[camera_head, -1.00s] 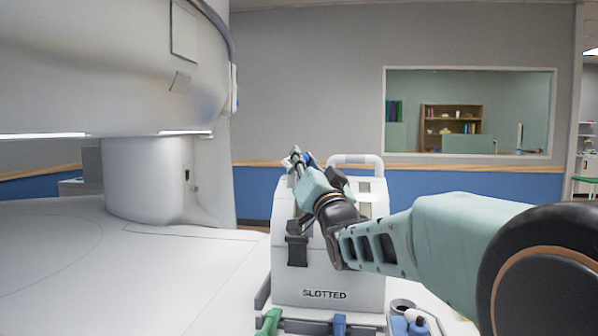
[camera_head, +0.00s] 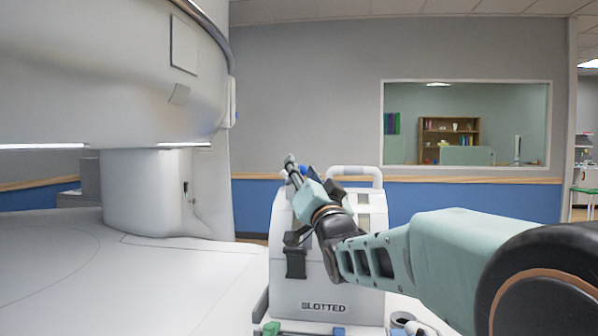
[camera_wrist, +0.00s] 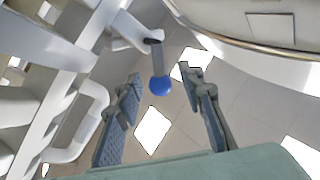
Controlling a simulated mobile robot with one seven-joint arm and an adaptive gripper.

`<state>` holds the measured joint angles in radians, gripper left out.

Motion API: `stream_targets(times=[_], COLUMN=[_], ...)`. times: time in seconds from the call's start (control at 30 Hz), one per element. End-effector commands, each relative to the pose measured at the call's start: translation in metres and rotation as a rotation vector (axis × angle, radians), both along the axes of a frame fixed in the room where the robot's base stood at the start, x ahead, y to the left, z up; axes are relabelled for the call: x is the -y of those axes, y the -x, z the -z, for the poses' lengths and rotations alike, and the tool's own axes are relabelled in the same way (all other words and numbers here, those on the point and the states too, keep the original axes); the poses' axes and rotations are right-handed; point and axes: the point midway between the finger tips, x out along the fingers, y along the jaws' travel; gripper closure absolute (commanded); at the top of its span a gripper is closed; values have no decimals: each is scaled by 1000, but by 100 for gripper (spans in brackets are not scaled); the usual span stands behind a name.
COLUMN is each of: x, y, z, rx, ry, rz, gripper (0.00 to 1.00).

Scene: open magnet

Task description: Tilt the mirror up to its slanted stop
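The white unit marked SLOTTED (camera_head: 322,292) stands in the middle of the head view, with a white loop handle on top. My gripper (camera_head: 292,166) is at its upper left. In the wrist view my gripper (camera_wrist: 162,80) is open, one finger on each side. A blue ball (camera_wrist: 160,86) on a short grey stem (camera_wrist: 157,58) appears between the fingertips, with gaps on both sides. Its depth relative to the tips is unclear. The stem hangs from a white arm of the slotted frame. I cannot make out the mirror's face or its tilt.
The white slotted frame (camera_wrist: 58,62) and its loop handle fill the wrist view's left side. The large white magnet (camera_head: 110,75) overhangs a wide white surface (camera_head: 70,275) at left. A black block (camera_head: 296,262) sits on the unit's front.

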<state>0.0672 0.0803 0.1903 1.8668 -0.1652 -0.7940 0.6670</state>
Motion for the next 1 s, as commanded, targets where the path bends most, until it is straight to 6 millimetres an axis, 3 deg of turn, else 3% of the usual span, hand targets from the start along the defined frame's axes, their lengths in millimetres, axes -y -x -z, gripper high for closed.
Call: stream_targets(times=[0.17, 0.6, 1.0], x=[0, 0, 0], y=[0, 0, 0], z=[-10, -88, -100], rx=[2, 3, 0], ry=[1, 1, 0], rz=[0, 0, 0], gripper=[65, 65, 65])
